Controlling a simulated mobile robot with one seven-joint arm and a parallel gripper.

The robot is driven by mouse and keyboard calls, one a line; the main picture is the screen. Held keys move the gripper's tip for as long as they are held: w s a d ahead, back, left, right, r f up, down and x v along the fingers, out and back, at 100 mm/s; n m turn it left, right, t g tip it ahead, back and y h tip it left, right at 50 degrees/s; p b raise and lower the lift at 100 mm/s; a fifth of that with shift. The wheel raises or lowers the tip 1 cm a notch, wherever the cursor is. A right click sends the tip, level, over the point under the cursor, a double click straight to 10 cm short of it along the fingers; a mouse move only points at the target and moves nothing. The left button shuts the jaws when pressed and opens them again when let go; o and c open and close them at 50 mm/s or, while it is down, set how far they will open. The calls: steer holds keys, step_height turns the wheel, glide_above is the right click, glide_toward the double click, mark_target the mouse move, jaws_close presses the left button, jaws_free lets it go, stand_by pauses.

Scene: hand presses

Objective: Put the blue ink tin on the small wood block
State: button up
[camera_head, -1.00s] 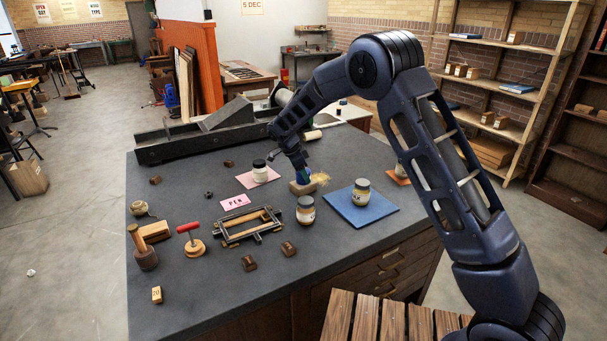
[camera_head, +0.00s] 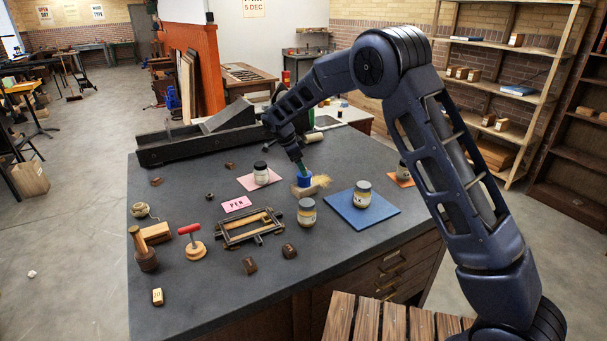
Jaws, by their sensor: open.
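The blue ink tin (camera_head: 304,181) stands upright toward the back right of the dark bench top. It appears to rest on the small wood block (camera_head: 301,191), whose front shows below it. My gripper (camera_head: 301,166) is open just above the tin, pointing down. The fingertips are small and partly hidden, so I cannot tell whether they still touch the tin.
A tan bristly thing (camera_head: 321,181) is close right of the tin. Jars stand nearby: one on a pink sheet (camera_head: 247,184), one on a blue mat (camera_head: 362,222), and one bare jar (camera_head: 307,214) in front. A black frame (camera_head: 247,228) lies front left.

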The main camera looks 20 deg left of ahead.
steer(key=v, duration=0.6)
steer(key=shift+r, duration=0.35)
steer(key=s+d+r+n+y, duration=0.15)
steer(key=d+r, duration=0.35)
steer(key=d, duration=0.7)
steer(key=d+r+n+y, duration=0.15)
steer(key=d+r, duration=0.45)
steer(key=d, duration=0.6)
steer(key=s+d+r+n, duration=0.15)
steer(key=d+r, duration=0.35)
steer(key=d, duration=0.7)
steer(key=s+d+f+n+t+y, duration=0.1)
steer(key=s+d+n, duration=0.6)
steer(key=s+d, duration=1.5)
step_height(320, 180, down, 2)
steer(key=shift+s+d+f+t, duration=0.1)
steer(key=shift+s+d+t, duration=0.35)
steer(key=shift+s, duration=0.75)
